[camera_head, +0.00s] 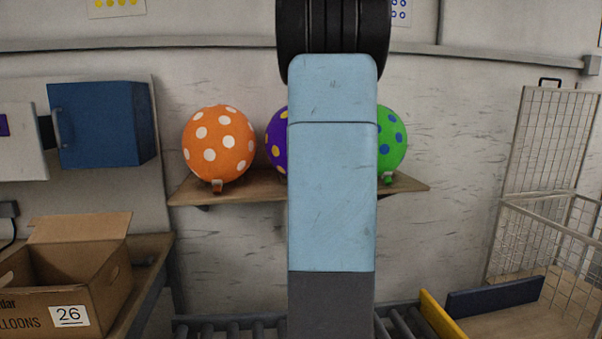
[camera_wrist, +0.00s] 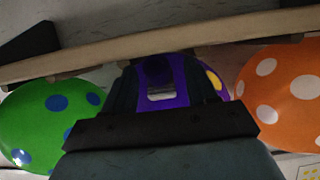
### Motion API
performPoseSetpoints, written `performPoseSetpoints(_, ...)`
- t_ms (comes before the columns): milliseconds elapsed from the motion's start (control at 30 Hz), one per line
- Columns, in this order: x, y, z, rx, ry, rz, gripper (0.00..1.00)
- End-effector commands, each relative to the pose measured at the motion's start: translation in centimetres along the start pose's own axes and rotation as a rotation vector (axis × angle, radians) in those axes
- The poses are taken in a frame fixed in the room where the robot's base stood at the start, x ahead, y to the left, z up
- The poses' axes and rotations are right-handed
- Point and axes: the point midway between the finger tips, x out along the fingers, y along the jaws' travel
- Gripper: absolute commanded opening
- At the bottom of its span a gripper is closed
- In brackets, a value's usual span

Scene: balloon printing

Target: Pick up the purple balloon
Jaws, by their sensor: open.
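The purple balloon with yellow dots (camera_head: 276,139) sits on a wooden shelf (camera_head: 245,193) between two other balloons. In the head view my blue arm hides most of it, and my gripper cannot be seen there. In the wrist view, which looks upside down, the purple balloon (camera_wrist: 180,72) shows between and behind the dark fingers of my gripper (camera_wrist: 166,82). The gripper is open, with its fingers spread on either side of part of the balloon. I cannot tell whether they touch it.
An orange balloon with white dots (camera_head: 219,145) stands on the left of the shelf, a green one with blue dots (camera_head: 393,138) on the right. Below are a cardboard box (camera_head: 97,285) and a roller conveyor (camera_head: 238,326). A wire cage (camera_head: 545,150) stands at right.

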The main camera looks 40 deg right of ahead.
Motion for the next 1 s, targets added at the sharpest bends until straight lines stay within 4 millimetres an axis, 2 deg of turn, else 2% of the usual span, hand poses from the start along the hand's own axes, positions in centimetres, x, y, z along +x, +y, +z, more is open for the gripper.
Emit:
performPoseSetpoints(300,0.35,-0.02,0.00,0.000,0.000,0.000,0.57)
performPoseSetpoints(767,0.34,-0.07,0.01,0.000,0.000,-0.001,0.14)
performPoseSetpoints(1000,0.31,-0.09,-0.06,0.000,0.001,-0.001,0.13)
